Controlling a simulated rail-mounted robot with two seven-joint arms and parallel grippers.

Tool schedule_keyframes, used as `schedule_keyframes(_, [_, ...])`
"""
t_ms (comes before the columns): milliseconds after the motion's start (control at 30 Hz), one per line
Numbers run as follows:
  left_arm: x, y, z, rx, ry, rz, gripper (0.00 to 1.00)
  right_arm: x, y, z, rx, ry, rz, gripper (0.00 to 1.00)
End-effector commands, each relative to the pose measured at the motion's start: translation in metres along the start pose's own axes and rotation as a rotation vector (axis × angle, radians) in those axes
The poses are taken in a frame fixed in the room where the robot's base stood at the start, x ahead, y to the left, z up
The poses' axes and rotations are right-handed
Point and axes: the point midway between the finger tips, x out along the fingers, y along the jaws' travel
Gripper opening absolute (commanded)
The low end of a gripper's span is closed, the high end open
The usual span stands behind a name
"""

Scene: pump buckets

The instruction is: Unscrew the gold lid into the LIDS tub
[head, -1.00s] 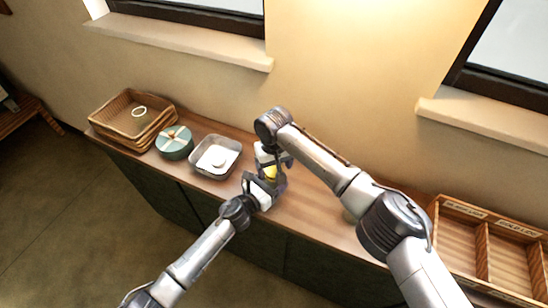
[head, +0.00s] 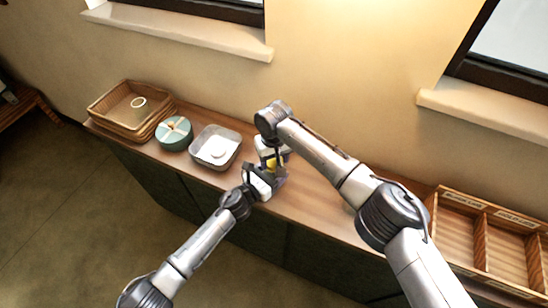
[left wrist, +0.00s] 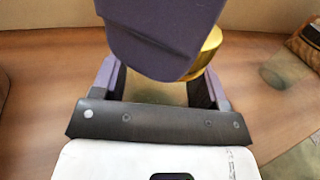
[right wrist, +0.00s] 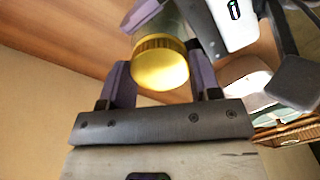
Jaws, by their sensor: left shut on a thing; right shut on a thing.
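The gold lid (right wrist: 160,66) is between the fingers of my right gripper (right wrist: 160,88), which is shut on it. It also shows in the left wrist view (left wrist: 209,50), partly behind a purple finger, and as a small yellow patch in the head view (head: 270,163). My left gripper (left wrist: 155,92) is shut on a greenish see-through jar (left wrist: 152,88), mostly hidden by my right gripper's finger. Jar and lid are close together; I cannot tell whether the thread is still engaged. Both grippers meet above the middle of the counter.
Left on the counter are stacked wicker trays (head: 97,112) with a pale ring, a round teal tin (head: 174,134) and a clear-grey tub (head: 229,155) holding a white piece. A divided wooden tray (head: 482,235) with labels stands right. Another glass jar (left wrist: 285,70) stands near a wicker edge.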

Motion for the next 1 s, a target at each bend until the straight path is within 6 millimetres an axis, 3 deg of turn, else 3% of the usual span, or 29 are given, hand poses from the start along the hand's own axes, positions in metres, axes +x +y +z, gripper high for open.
schedule_keyframes(133, [-0.0002,0.0001,-0.0007,-0.001,0.001,0.000,0.01,0.0002,0.0000,0.0000,-0.029,0.000,-0.001,0.29])
schedule_keyframes(367, [-0.0003,0.0001,-0.0006,-0.001,0.001,0.000,0.01,-0.0001,0.0003,0.0000,-0.257,0.000,-0.001,0.28])
schedule_keyframes(1000, [-0.0002,0.0000,-0.0007,-0.001,0.001,0.000,0.01,-0.0005,0.0007,-0.0001,-0.263,0.000,0.000,0.28])
